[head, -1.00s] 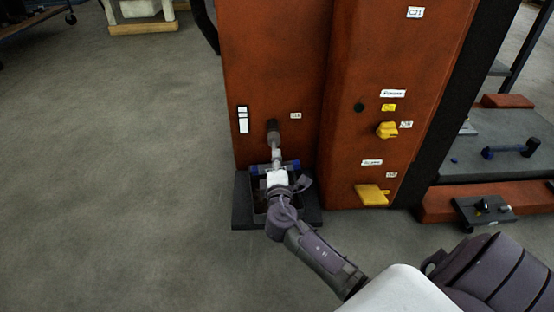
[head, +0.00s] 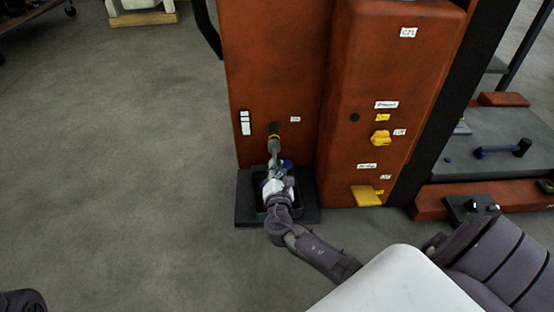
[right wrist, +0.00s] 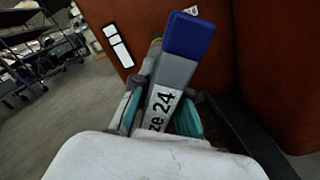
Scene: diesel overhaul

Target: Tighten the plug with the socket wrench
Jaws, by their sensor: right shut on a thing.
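My right gripper (head: 276,182) is low in front of the orange engine wall. In the right wrist view, it (right wrist: 160,118) is shut on the socket wrench (right wrist: 168,85), a flat grey bar with a blue end and a label ending in "ze 24". Its teal-padded fingers lie on both sides of the bar. In the head view, the wrench's grey shaft (head: 274,151) rises from the gripper to a dark round piece with a yellowish ring (head: 274,133) at the wall. I cannot tell the plug apart from the socket there.
A dark open tray (head: 243,212) stands on the floor below the gripper. A grey bench (head: 500,160) is farther right.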

